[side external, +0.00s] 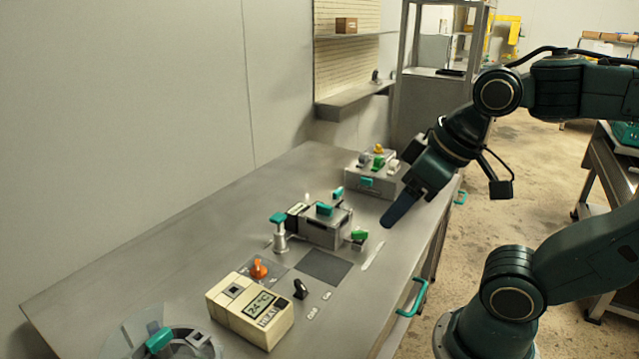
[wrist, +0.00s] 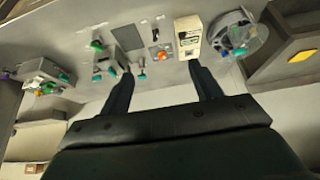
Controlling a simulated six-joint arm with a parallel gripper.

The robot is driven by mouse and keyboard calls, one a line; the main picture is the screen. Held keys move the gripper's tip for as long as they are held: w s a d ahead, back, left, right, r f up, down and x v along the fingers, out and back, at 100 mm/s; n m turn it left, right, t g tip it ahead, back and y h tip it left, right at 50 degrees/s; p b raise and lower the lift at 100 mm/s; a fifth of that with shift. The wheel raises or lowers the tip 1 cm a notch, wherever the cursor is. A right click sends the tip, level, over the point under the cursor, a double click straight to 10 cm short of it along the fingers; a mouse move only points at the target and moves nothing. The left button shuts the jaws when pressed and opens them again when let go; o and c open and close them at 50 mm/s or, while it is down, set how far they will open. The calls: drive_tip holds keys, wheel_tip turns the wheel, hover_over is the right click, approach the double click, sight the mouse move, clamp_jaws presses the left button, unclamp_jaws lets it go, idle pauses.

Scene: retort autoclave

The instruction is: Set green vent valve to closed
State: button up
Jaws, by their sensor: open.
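A small green handle (side external: 360,235) sits at the right front of a grey block fitting (side external: 328,230) on the steel bench; I take it to be the green vent valve. It also shows in the wrist view as a green knob (wrist: 96,45) left of the left finger. Whether it is set open or closed cannot be told. My gripper (side external: 388,221) hangs above the bench, to the right of this handle and apparently apart from it. In the wrist view, my gripper (wrist: 161,70) has its fingers wide apart with nothing held between them.
A teal-topped post (side external: 279,232), an orange knob (side external: 259,268) and a cream 24 °C display box (side external: 250,308) stand nearby. A grey box with coloured knobs (side external: 375,177) stands at the back. The bench's left side (side external: 150,255) is clear.

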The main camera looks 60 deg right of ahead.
drive_tip(key=shift+w, duration=0.15)
drive_tip(key=c, duration=0.6)
drive_tip(key=n+g, duration=0.6)
drive_tip(key=n, duration=0.1)
hover_over(360, 232)
wheel_tip(360, 232, down, 13)
drive_tip(key=shift+c, duration=0.2)
drive_tip(key=shift+d+f, duration=0.1)
drive_tip(key=shift+f, duration=0.1)
drive_tip(key=shift+f, duration=0.1)
drive_tip(key=shift+f, duration=6.8)
drive_tip(key=shift+c, duration=0.2)
